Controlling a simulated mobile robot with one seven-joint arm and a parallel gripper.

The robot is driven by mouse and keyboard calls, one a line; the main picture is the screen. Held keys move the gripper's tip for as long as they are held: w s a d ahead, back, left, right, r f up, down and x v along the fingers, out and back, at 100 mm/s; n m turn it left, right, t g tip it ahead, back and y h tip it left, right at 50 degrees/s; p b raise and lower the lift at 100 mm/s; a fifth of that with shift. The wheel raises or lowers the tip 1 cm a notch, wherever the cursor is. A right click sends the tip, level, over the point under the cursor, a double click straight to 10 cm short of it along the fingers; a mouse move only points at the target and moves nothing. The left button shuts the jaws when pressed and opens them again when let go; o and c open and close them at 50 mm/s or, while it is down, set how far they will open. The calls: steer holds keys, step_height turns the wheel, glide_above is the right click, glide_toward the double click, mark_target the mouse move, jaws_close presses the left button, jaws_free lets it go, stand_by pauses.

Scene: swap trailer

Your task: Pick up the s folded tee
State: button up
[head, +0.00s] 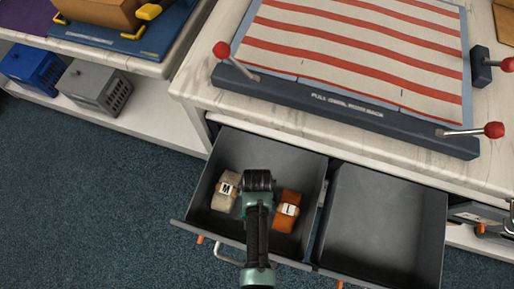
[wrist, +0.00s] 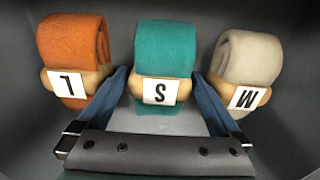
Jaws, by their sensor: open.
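The s folded tee is a teal roll with a tan band and a white S label (wrist: 165,50). It lies in the open left drawer (head: 259,150), between the other two rolls. In the head view my arm hides it. My gripper (wrist: 166,90) is open, with one blue finger on each side of the teal roll, near its banded end. I cannot tell whether the fingers touch it. In the head view my gripper (head: 258,182) reaches down into the drawer.
An orange roll labelled L (wrist: 74,50) and a beige roll labelled M (wrist: 246,58) lie close beside the fingers. The right drawer (head: 380,220) is open and empty. A striped cloth press (head: 350,105) with red-knobbed levers stands on the counter above.

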steer(key=shift+c, duration=0.2)
steer(key=shift+r, duration=0.1)
steer(key=c, duration=1.3)
